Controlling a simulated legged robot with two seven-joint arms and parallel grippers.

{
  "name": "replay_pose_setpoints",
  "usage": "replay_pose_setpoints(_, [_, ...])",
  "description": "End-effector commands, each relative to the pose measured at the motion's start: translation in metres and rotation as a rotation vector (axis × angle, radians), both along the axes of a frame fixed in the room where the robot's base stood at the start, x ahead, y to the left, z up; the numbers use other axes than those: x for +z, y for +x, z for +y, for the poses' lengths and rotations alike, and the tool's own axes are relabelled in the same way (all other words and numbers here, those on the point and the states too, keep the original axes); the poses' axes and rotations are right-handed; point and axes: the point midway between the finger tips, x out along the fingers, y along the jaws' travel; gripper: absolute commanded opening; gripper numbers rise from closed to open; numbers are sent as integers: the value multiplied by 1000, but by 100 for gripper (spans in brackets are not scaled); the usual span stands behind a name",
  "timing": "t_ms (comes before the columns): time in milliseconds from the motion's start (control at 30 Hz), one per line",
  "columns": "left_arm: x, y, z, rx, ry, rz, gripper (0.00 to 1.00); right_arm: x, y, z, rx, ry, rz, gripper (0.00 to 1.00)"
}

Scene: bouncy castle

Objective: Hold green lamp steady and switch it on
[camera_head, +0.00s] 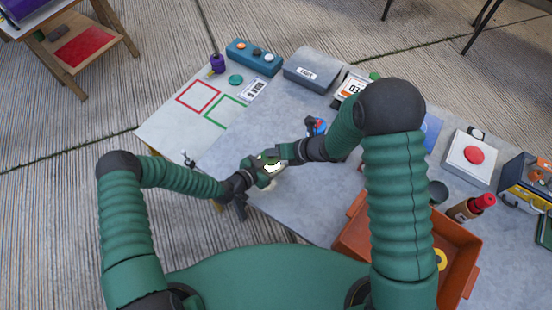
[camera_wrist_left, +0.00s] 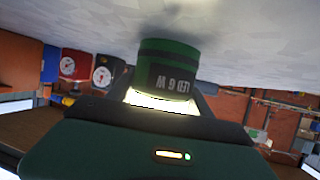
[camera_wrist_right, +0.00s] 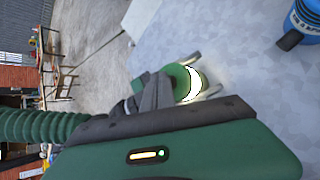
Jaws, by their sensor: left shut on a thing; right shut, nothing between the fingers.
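The green lamp (camera_wrist_left: 168,65) is a short cylinder marked "LED 6 W", upside down in the left wrist view, with a bright white glow at its near end. It is lit. My left gripper (camera_head: 262,167) is shut on it above the grey table (camera_head: 225,150). In the right wrist view the lamp (camera_wrist_right: 180,79) shows its glowing ring between the left gripper's fingers. My right gripper (camera_head: 281,155) is shut and empty, its dark fingers close beside the lamp; whether they touch it I cannot tell.
A blue button box (camera_head: 254,55), a grey box (camera_head: 311,72) and red and green outlined squares (camera_head: 198,95) lie toward the back. An orange crate (camera_head: 350,240) stands at the front right. A red button (camera_head: 473,155) sits farther right. A blue object (camera_head: 316,126) stands behind my right wrist.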

Motion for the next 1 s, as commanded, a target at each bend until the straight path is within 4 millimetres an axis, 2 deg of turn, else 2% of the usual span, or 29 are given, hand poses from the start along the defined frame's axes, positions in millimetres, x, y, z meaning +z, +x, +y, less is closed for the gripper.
replay_pose_setpoints(467, [0, 0, 0, 0, 0, 0, 0, 13, 0, 0, 0, 0, -1, 0])
replay_pose_setpoints(800, [0, 0, 0, 0, 0, 0, 0, 54, 1, 0, 0, 1, -4, 0])
replay_pose_setpoints(1000, [0, 0, 0, 0, 0, 0, 0, 68, 0, 0, 0, -1, -1, 0])
